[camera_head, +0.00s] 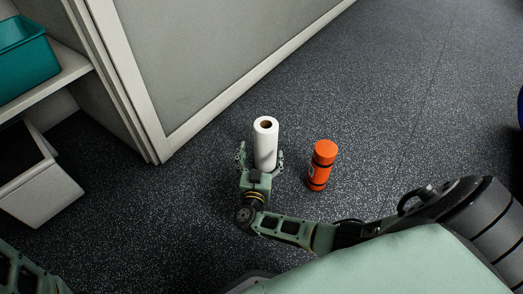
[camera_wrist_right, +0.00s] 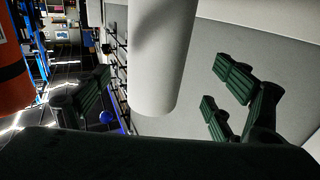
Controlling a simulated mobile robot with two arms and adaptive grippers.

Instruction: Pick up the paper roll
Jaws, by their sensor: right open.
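The white paper roll (camera_head: 265,145) stands upright on the dark speckled floor in the head view. It fills the upper middle of the right wrist view (camera_wrist_right: 163,60). My right gripper (camera_head: 261,160) is open, with one finger on either side of the roll's lower part. In the wrist view the roll lies between the open green finger pads (camera_wrist_right: 165,92), with a gap showing on each side. Whether any finger touches it, I cannot tell. Part of my left arm shows at the lower left corner of the head view; its gripper is out of frame.
An orange bottle (camera_head: 322,166) with black bands stands just right of the roll and also shows at the left of the wrist view (camera_wrist_right: 12,65). A grey panel (camera_head: 215,60) rises behind. A shelf with a teal bin (camera_head: 26,58) is at left.

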